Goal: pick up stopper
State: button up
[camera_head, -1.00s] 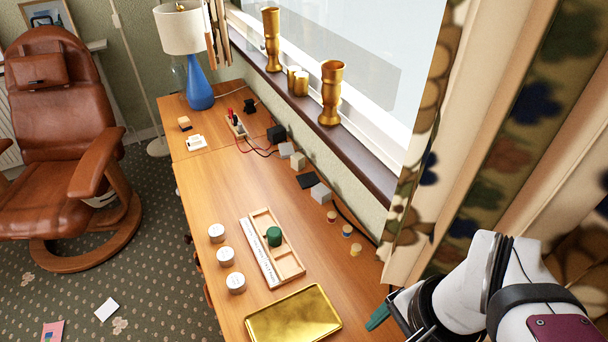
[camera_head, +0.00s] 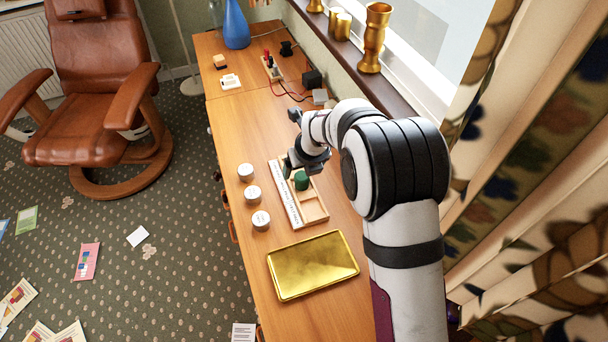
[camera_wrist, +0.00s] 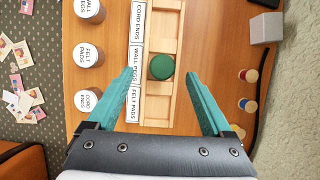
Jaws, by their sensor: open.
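The stopper looks to be the dark green round piece (camera_head: 301,180) in the wooden tray (camera_head: 316,217). In the wrist view the stopper (camera_wrist: 161,67) sits in the tray's middle compartment, beside the "WALL PEGS" label. My gripper (camera_wrist: 160,76) is open, its two teal fingers on either side of the stopper in that picture, with nothing held. In the head view my gripper (camera_head: 291,168) is at the tray's far left side, close to the stopper. I cannot tell how high the fingertips are above it.
White-lidded jars (camera_head: 252,195) stand left of the tray, labelled on top. A gold tray (camera_head: 312,265) lies nearer. Small wooden-topped pegs (camera_wrist: 249,75) and a grey block (camera_wrist: 266,27) are to the right in the wrist view. The window wall borders the desk (camera_head: 240,130).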

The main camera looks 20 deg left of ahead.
aim_at(302, 176)
jog(key=x, duration=0.4)
jog(key=d+x, duration=0.1)
jog(key=shift+s+a+f, duration=0.1)
jog(key=shift+a+f, duration=0.05)
jog(key=shift+f, duration=0.4)
grip_shut()
jog(key=shift+r, duration=0.1)
jog(key=shift+r, duration=0.55)
notch_tip(302, 176, up, 3)
jog(key=w+d+r, duration=0.1)
jog(key=d+r, duration=0.5)
jog(key=d, duration=0.5)
jog(key=shift+d+r, duration=0.3)
jog(key=shift+r, duration=0.1)
